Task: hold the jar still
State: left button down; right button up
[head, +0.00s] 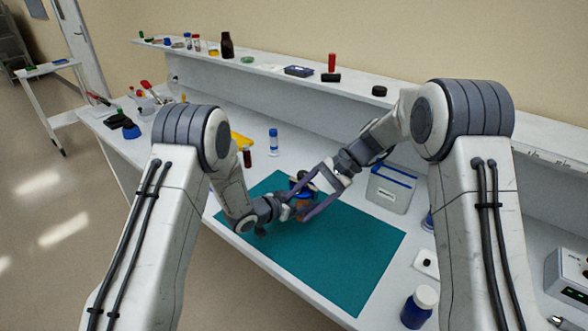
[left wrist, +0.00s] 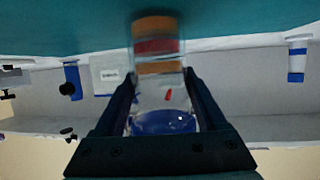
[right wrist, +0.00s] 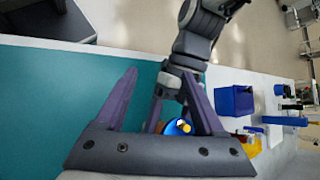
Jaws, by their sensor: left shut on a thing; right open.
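The jar (left wrist: 160,75) is clear with orange and red bands and a blue lid. My left gripper (left wrist: 158,85) is shut on it, one finger on each side. In the head view the jar (head: 303,194) is partly hidden by the grippers above the teal mat (head: 350,250). My left gripper (head: 290,207) reaches it from the left. My right gripper (head: 307,192) is open, with its purple fingers around the jar area. In the right wrist view the lid (right wrist: 177,127) shows between the right fingers (right wrist: 165,95), closer to the right-hand one. I cannot tell whether the jar touches the mat.
A clear bin with a blue rim (head: 390,190) stands right of the mat. A blue-capped bottle (head: 273,140) stands behind it. A dark blue bottle with a white cap (head: 419,307) stands at the front right. The front of the mat is bare. A shelf runs along the back.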

aim_at(293, 181)
jog(key=w+d+m+t+y, duration=0.8)
jog(key=m+t, duration=0.1)
jog(key=m, duration=0.6)
jog(key=x, duration=1.1)
jog(key=shift+a, duration=0.35)
grip_shut()
